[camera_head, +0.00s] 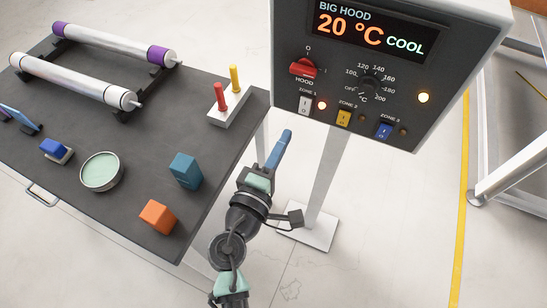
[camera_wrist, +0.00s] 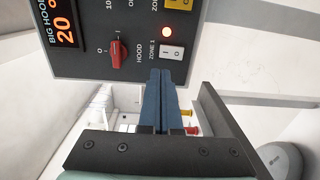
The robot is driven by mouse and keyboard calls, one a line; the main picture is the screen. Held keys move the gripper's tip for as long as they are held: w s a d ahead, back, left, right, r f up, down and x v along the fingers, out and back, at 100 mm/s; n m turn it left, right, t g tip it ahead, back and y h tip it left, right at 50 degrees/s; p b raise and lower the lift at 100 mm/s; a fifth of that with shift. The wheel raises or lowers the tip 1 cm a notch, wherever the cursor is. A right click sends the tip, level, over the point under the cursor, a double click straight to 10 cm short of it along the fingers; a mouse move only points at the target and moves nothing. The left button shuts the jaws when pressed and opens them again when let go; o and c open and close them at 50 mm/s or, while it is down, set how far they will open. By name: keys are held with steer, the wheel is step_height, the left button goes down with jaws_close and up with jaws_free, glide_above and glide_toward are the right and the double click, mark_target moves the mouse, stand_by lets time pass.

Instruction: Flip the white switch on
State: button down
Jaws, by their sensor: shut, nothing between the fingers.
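The white switch (camera_head: 305,105), labelled Zone 1, is at the lower left of the control panel. It also shows in the wrist view (camera_wrist: 172,52), just beyond my fingertips. In the wrist view, the shut fingertips (camera_wrist: 161,71) lie just short of the switch, near the panel's edge. I cannot tell whether they touch the panel. Nothing shows between the fingers.
The control panel (camera_head: 440,95) carries a red hood knob (camera_head: 303,68), a black dial (camera_head: 371,84), a yellow switch (camera_head: 344,118) and a blue switch (camera_head: 384,131). A dark table (camera_head: 120,130) with rollers and blocks stands left.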

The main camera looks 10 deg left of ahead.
steer(key=v, duration=0.4)
steer(key=shift+r, duration=0.3)
